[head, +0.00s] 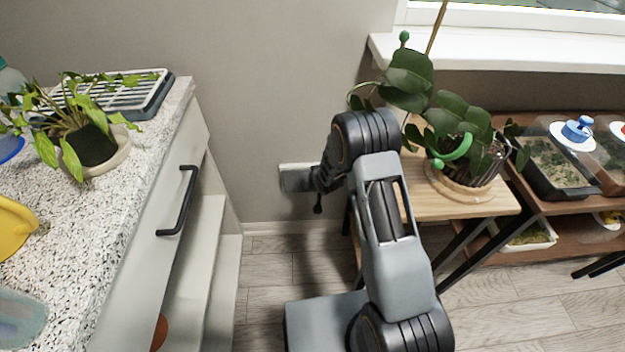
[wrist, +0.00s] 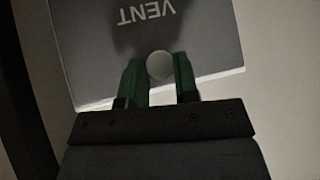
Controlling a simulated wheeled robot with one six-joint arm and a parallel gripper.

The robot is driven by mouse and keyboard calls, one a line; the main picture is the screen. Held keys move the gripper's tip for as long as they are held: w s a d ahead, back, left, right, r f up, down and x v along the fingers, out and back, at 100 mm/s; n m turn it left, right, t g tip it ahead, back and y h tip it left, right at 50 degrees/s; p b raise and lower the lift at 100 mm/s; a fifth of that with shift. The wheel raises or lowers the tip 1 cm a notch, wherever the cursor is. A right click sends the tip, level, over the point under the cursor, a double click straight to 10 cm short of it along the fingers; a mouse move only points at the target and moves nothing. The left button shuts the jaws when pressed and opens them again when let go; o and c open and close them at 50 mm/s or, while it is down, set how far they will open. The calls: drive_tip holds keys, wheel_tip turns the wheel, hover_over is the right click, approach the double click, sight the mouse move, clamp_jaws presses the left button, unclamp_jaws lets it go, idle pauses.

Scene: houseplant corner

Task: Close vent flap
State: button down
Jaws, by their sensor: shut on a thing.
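The vent flap (wrist: 85,45) is a grey panel lettered VENT, upside down in the wrist view, with a pale edge along one side. A round whitish knob (wrist: 160,65) stands out from it. My gripper (wrist: 158,82) has its two green fingers on either side of the knob and is shut on it. In the head view the vent flap (head: 294,180) is low on the wall, with a pale strip along its top. My gripper (head: 314,180) is at its right side and hides part of it. I cannot tell how far the flap stands open.
A speckled counter (head: 140,190) with a potted plant (head: 95,145) is on the left, its black handle (head: 178,200) sticking out. A wooden stand (head: 425,205) with a leafy plant is right of my arm. Shelves (head: 575,205) with trays are farther right. Some floor (head: 275,260) is clear below the vent.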

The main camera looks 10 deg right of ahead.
drive_tip(key=shift+w+r, duration=0.35)
drive_tip(key=shift+r, duration=0.05)
drive_tip(key=c, duration=1.1)
unclamp_jaws()
drive_tip(key=shift+c, duration=0.2)
drive_tip(key=p+v, duration=0.3)
drive_tip(key=v, duration=1)
drive_tip(key=shift+s+p, duration=0.4)
drive_tip(key=shift+s, duration=0.1)
